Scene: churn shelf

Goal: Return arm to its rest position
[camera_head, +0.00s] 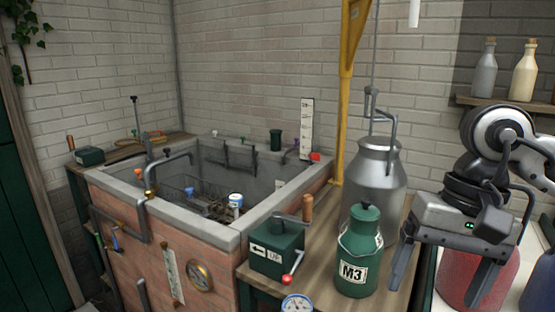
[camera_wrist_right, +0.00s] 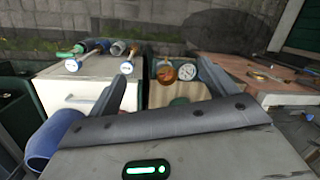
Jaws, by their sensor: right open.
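My right gripper (camera_head: 434,290) is at the right of the head view, its two fingers spread apart and pointing down. Nothing is held between them. The green can marked M3 (camera_head: 352,262) stands upright on the wooden bench, just left of the gripper and apart from it. In the right wrist view my open fingers (camera_wrist_right: 160,78) reach away from the camera. A round gauge (camera_wrist_right: 187,71) and an orange-brown round piece (camera_wrist_right: 165,72) show beyond them. My left gripper is not in view.
A brick tank (camera_head: 215,240) fills the left. A red vessel (camera_head: 455,275) is behind and below the right gripper. A shelf (camera_head: 500,102) with two bottles hangs at upper right.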

